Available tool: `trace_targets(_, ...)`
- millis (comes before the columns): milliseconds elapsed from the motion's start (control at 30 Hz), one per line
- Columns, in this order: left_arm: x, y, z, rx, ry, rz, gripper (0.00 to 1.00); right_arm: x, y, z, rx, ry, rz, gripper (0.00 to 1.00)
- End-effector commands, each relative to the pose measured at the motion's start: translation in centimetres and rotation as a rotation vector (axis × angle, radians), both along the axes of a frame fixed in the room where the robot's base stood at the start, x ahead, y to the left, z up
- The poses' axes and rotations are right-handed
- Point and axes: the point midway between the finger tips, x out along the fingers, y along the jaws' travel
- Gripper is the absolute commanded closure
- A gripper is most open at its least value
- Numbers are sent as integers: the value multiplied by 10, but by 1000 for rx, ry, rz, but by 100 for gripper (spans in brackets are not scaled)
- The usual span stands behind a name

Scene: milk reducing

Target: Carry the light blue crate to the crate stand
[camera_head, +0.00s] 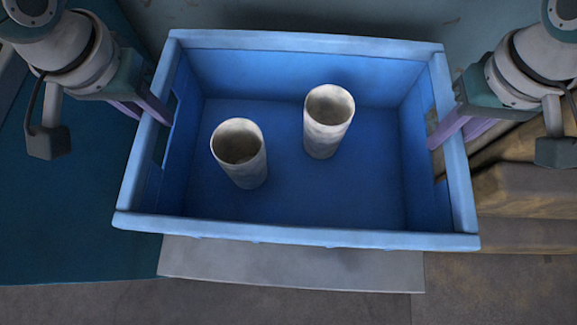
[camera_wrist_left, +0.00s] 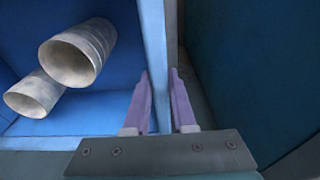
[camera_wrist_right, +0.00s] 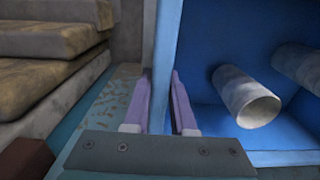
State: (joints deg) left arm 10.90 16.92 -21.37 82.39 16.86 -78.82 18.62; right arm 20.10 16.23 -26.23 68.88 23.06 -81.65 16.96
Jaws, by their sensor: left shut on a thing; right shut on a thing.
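The light blue crate (camera_head: 300,237) fills the middle of the head view, with two whitish, open-topped cylinders inside. One cylinder (camera_head: 240,155) stands left of centre, the other (camera_head: 328,122) further back and to the right. My left gripper (camera_head: 160,112) is shut on the crate's left side wall; in the left wrist view its purple fingers (camera_wrist_left: 162,100) straddle the wall. My right gripper (camera_head: 440,138) is shut on the right side wall, its fingers (camera_wrist_right: 162,98) on both sides of it in the right wrist view. I see no separate crate stand that I can name for certain.
A pale grey flat panel (camera_head: 290,265) shows below the crate's near side. Stacked brownish sacks (camera_head: 525,195) lie close to the right of the crate. A dark teal surface (camera_head: 65,200) is at the left. Grey floor (camera_head: 480,290) shows in front.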

Motion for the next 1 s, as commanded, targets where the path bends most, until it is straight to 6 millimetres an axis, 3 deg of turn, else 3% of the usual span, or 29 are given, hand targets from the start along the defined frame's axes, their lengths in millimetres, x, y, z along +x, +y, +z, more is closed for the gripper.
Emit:
trace_targets(467, 1, 0, -1, -2, -4, 0, 100, 1, 1, -2, 1, -2, 0, 100)
trace_targets(1000, 1, -1, -36, -2, -3, 0, 100, 1, 0, -36, 1, -2, 0, 100)
